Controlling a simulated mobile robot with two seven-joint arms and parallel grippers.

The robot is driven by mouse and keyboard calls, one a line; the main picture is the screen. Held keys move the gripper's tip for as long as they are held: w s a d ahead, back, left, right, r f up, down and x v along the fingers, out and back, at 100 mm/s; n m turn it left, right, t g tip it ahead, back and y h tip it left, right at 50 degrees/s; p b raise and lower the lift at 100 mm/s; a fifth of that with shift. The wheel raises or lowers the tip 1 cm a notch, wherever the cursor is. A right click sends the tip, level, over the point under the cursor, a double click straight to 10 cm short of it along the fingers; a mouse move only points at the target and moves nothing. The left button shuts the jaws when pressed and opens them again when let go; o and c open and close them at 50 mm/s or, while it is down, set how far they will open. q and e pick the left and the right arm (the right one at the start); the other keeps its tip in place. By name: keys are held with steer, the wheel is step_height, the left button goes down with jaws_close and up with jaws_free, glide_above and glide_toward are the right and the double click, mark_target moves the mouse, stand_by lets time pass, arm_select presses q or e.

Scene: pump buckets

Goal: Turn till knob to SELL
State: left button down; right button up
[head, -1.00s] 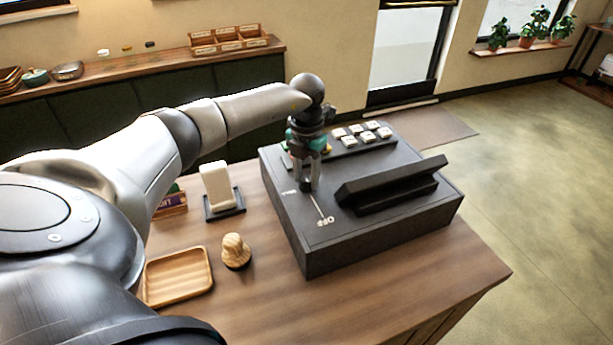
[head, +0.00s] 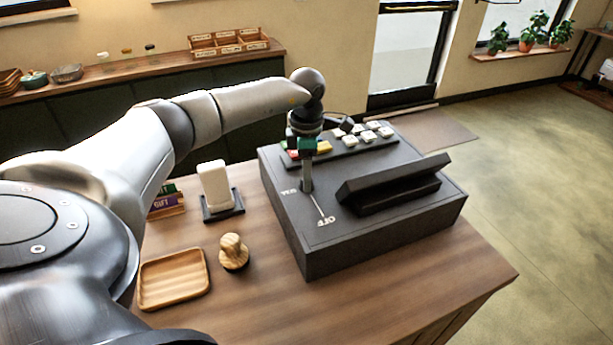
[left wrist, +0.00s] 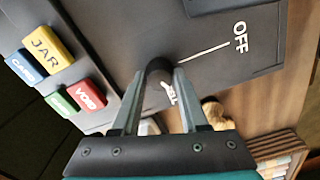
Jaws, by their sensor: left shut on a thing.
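The till (head: 350,245) is a dark grey box on the wooden counter. Its knob (left wrist: 160,68) is small, dark and round, on the till's top panel. A white line runs from beside the knob to the white OFF label (left wrist: 240,37). A second white label (left wrist: 169,94), partly hidden by my fingers, reads like SELL. My left gripper (head: 307,187) points down over the panel, its fingers shut on the knob. Which way the knob points cannot be told.
Coloured keys (left wrist: 87,95) and several pale keys (head: 365,132) lie behind the gripper. A raised black display (head: 395,183) stands to its right. A wooden tray (head: 174,278), wooden stamp (head: 233,252) and white device (head: 214,184) are left of the till.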

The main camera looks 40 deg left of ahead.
arm_select(q)
steer(key=m, duration=0.5)
steer(key=shift+b, duration=0.4)
steer(key=shift+r, duration=0.1)
steer(key=shift+c, duration=2.2)
jaws_free()
step_height(320, 180, up, 15)
